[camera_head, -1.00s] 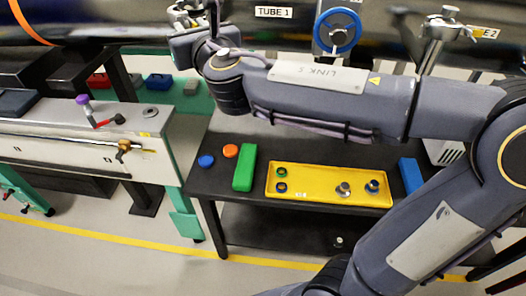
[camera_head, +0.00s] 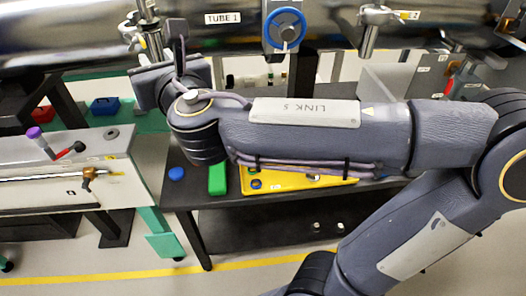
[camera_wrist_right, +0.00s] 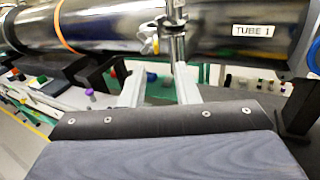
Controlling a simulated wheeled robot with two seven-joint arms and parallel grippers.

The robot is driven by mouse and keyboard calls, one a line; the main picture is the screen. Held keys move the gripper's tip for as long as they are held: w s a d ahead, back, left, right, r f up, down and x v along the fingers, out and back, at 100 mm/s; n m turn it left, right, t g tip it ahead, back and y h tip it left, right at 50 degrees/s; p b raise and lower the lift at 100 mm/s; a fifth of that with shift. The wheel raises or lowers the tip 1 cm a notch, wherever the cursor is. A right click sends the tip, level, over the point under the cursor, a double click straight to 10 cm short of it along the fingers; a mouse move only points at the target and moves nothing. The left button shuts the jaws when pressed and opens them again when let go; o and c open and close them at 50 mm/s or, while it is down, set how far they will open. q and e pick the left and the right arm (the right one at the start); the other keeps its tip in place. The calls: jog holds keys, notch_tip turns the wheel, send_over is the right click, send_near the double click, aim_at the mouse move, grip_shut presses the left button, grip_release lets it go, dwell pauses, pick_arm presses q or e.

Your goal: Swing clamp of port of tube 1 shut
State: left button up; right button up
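Tube 1 is a shiny steel tube across the top of the head view, with its label (camera_head: 223,18); the label also shows in the wrist view (camera_wrist_right: 252,30). A metal port with clamp hardware (camera_wrist_right: 172,35) stands at the tube, left of the label; it also shows in the head view (camera_head: 150,22). My right gripper (camera_wrist_right: 157,88) is open, its two pale fingers apart and pointing toward the port hardware. Nothing shows held between them. The clamp's exact angle and any contact are too small to tell. My left gripper is not in view.
A blue handwheel (camera_head: 285,29) is on the tube, right of the label. Another metal fitting (camera_head: 371,30) is further right. Below my right arm, a dark table holds a yellow tray (camera_head: 285,184) and a green block (camera_head: 217,179). A bench (camera_head: 60,170) stands at the left.

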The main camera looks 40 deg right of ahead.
jog(key=s+d+f+m+g+h+p, duration=0.2)
jog(key=s+d+f+m+g, duration=0.35)
jog(key=d+f+m, duration=0.5)
jog(key=s+f+m+g+y+p, duration=0.2)
jog(key=s+f+m+g, duration=0.3)
jog(key=s+m, duration=0.4)
jog(key=shift+d+f+m, duration=0.15)
jog(key=shift+f+m, duration=0.6)
jog(key=shift+m, duration=1.4)
jog(key=shift+s, duration=0.1)
